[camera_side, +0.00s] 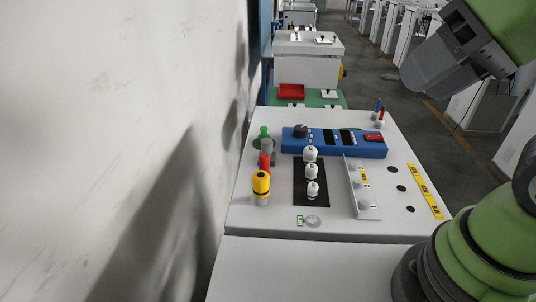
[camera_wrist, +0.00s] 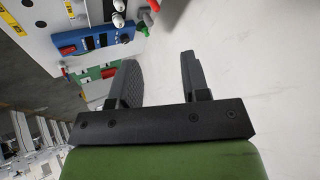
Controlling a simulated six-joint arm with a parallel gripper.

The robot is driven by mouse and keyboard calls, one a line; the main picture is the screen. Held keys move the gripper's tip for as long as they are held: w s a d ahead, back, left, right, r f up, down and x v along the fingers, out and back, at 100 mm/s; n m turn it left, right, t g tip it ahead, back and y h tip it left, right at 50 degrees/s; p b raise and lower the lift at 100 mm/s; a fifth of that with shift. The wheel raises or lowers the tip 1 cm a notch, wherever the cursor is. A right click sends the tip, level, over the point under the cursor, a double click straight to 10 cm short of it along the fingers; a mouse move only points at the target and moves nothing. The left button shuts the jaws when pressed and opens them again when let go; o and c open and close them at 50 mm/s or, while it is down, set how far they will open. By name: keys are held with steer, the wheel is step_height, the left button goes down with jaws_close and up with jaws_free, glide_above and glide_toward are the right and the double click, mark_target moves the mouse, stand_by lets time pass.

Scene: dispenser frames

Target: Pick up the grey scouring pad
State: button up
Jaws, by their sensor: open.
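I cannot make out a grey scouring pad for certain in either view. A small flat grey round piece (camera_side: 313,221) lies at the front of the white panel top (camera_side: 270,225) in the side view, but it is too small to identify. My gripper (camera_side: 420,72) is high at the upper right of the side view, well above and away from the panel. In the wrist view my gripper (camera_wrist: 158,70) has its two dark fingers apart, with only pale wall between them. It holds nothing.
A blue instrument box (camera_side: 335,142), a yellow-capped red post (camera_side: 261,184), white knobs on a black plate (camera_side: 311,172) and a raised grey bracket (camera_side: 362,188) crowd the panel. A red tray (camera_side: 291,91) sits behind. A wall (camera_side: 110,120) bounds the left.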

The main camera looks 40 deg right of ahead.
steer(key=shift+o, duration=0.2)
steer(key=o, duration=0.3)
